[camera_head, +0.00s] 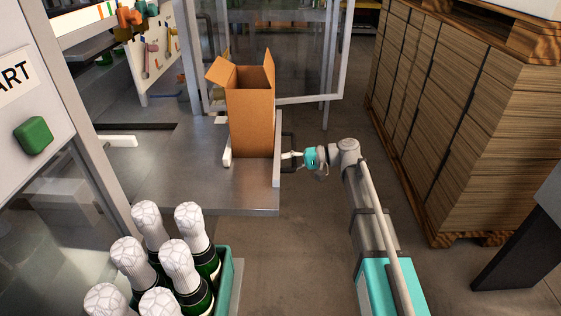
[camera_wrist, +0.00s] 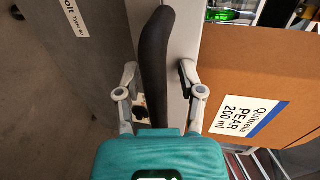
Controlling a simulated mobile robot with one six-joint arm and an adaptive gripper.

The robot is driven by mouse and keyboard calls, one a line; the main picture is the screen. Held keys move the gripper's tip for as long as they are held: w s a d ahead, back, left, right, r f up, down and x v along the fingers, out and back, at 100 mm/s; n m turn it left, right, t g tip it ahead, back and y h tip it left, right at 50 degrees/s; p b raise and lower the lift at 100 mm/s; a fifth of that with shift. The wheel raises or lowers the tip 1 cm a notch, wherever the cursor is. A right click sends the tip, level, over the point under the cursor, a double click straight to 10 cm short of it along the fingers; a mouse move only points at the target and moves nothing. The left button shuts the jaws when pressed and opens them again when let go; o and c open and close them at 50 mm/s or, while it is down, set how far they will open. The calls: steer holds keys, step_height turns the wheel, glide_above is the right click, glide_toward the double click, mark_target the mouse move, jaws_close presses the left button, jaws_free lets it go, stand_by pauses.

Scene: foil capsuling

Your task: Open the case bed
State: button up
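The case bed (camera_head: 195,180) is a grey metal table with an upright side plate (camera_head: 277,163) along its right edge. A dark bar handle (camera_wrist: 154,70) is on the outer side of that plate. An open cardboard case (camera_head: 251,125) stands upright on the bed against the plate, flaps up; its labelled side (camera_wrist: 250,110) shows in the wrist view. My gripper (camera_head: 292,156) reaches the handle from the right. In the wrist view my gripper (camera_wrist: 159,72) is open, with one finger on each side of the handle and visible gaps between.
A teal crate (camera_head: 226,276) of foil-topped bottles stands at the front left. A panel with a green button (camera_head: 34,135) is at the far left. Stacked flat cardboard (camera_head: 455,120) on pallets fills the right. A framed clear door (camera_head: 335,50) stands behind the bed.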

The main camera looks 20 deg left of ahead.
steer(key=shift+a, duration=0.15)
stand_by(0.3)
steer(key=p+v, duration=0.3)
steer(key=v, duration=1.3)
stand_by(1.8)
steer(key=shift+s, duration=0.15)
stand_by(0.3)
steer(key=s+d+f+m+t+h, duration=0.1)
steer(key=s+d+f+t+h, duration=0.1)
steer(key=s+d+f+h, duration=0.5)
steer(key=s+d+f+m+t+h+p, duration=0.1)
steer(key=s+d+f+h, duration=0.15)
steer(key=s+d, duration=0.4)
steer(key=s+d+f+m+t+h, duration=0.1)
steer(key=s+d+f+t+h, duration=0.1)
steer(key=s+d+f+h, duration=0.5)
step_height(320, 180, up, 22)
steer(key=w+d+y+p, duration=0.1)
steer(key=w+d+p, duration=0.1)
steer(key=p, duration=1.7)
steer(key=shift+p, duration=0.35)
steer(key=shift+d+y, duration=0.1)
steer(key=shift+y, duration=0.15)
